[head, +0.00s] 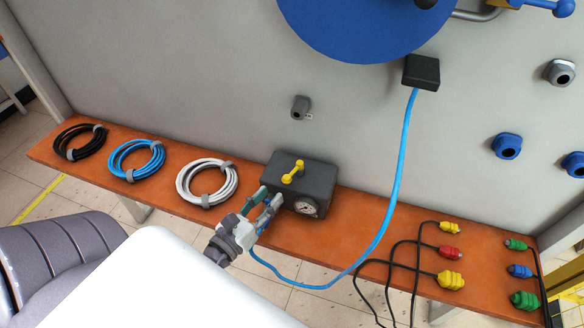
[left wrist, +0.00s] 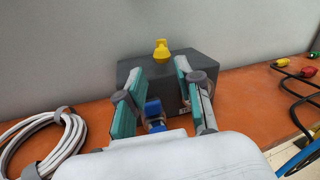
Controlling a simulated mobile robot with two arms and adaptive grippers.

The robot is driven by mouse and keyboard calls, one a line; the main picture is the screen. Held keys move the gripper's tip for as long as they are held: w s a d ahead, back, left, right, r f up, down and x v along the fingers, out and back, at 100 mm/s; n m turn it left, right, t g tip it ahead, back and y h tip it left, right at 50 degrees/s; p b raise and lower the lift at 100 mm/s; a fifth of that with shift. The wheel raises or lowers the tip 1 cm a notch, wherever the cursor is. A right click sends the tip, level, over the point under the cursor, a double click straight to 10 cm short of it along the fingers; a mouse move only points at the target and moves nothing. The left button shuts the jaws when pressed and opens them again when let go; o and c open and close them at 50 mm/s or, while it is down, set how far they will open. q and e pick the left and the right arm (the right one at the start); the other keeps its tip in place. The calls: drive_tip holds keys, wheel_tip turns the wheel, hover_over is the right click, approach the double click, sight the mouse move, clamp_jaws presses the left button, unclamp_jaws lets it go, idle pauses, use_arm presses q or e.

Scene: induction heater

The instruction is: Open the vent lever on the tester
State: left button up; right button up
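The tester (head: 318,179) is a dark grey box with a round gauge (head: 307,206) on its front, standing on the orange shelf. Its yellow vent lever (head: 293,172) is on top; it also shows in the left wrist view (left wrist: 161,50) above the box. My left gripper (head: 267,197) is at the tester's front left, below the lever and apart from it. In the left wrist view its two teal-padded fingers (left wrist: 158,72) are spread. A blue fitting (left wrist: 153,109) shows between them; I cannot tell whether they touch it. My right gripper is not in view.
Black (head: 79,142), blue (head: 136,159) and white (head: 207,182) hose coils lie left of the tester. Coloured plugs (head: 450,280) with black cables lie at right.

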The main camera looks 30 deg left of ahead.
sight(293, 171)
use_arm(q)
drive_tip(key=w, duration=0.2)
drive_tip(key=w+p, duration=0.1)
drive_tip(key=w, duration=0.2)
drive_tip(key=w+p, duration=0.1)
drive_tip(key=w, duration=0.2)
drive_tip(key=shift+w+d+r, duration=0.1)
drive_tip(key=shift+w+d, duration=0.15)
drive_tip(key=shift+w, duration=0.7)
drive_tip(key=shift+d, duration=0.1)
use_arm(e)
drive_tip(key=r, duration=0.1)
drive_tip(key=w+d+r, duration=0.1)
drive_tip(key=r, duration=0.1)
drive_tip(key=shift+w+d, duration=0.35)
use_arm(q)
drive_tip(key=shift+c, duration=0.3)
drive_tip(key=c, duration=0.5)
clamp_jaws()
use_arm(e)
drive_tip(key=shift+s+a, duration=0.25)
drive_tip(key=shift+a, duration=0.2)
